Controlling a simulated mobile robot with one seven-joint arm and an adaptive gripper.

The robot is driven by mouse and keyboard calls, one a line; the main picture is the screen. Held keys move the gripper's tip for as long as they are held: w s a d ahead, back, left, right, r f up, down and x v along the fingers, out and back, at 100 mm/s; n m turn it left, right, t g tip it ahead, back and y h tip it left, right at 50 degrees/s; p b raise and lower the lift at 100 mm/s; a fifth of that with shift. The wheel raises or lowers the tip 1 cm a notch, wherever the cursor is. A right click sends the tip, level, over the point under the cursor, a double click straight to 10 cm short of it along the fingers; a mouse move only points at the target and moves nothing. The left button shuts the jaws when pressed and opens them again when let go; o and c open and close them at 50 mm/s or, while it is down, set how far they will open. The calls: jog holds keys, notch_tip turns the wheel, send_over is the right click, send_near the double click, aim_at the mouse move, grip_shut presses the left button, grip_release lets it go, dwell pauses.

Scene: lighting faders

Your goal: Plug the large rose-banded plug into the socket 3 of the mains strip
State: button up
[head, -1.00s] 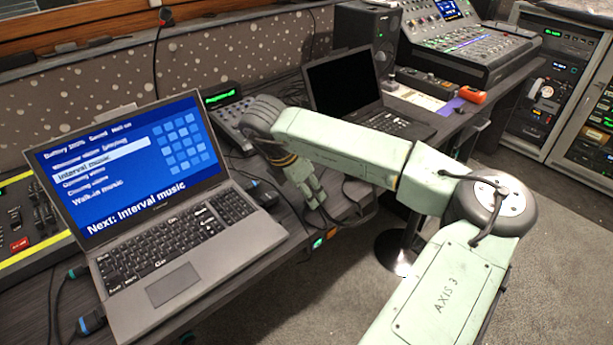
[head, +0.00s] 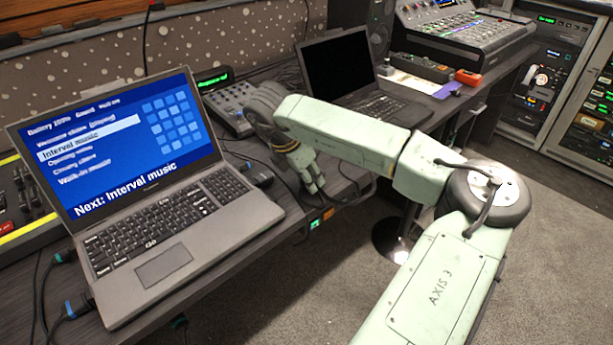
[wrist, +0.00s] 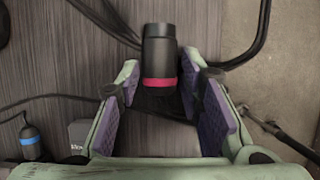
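The large rose-banded plug (wrist: 158,55) is a black cylinder with a rose ring at its near end, over the dark desk in the wrist view. My gripper (wrist: 160,75) is open, its purple-padded fingers on either side of the plug's banded end, with a gap showing at each side. In the head view my gripper (head: 314,187) points down at the desk's front edge, and I cannot make out the plug there. Small green and orange lights show at the desk edge below it; I cannot tell whether they belong to the mains strip. Socket 3 is not identifiable.
A blue-banded plug (wrist: 31,138) and a small grey box (wrist: 80,132) lie left in the wrist view. Black cables run around the plug. An open laptop (head: 150,225) stands left of my gripper, and a second dark laptop (head: 345,70) stands behind my arm.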

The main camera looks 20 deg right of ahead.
grip_shut()
jog(key=shift+r+p, duration=0.55)
jog(key=shift+r, duration=2)
jog(key=shift+a, duration=0.1)
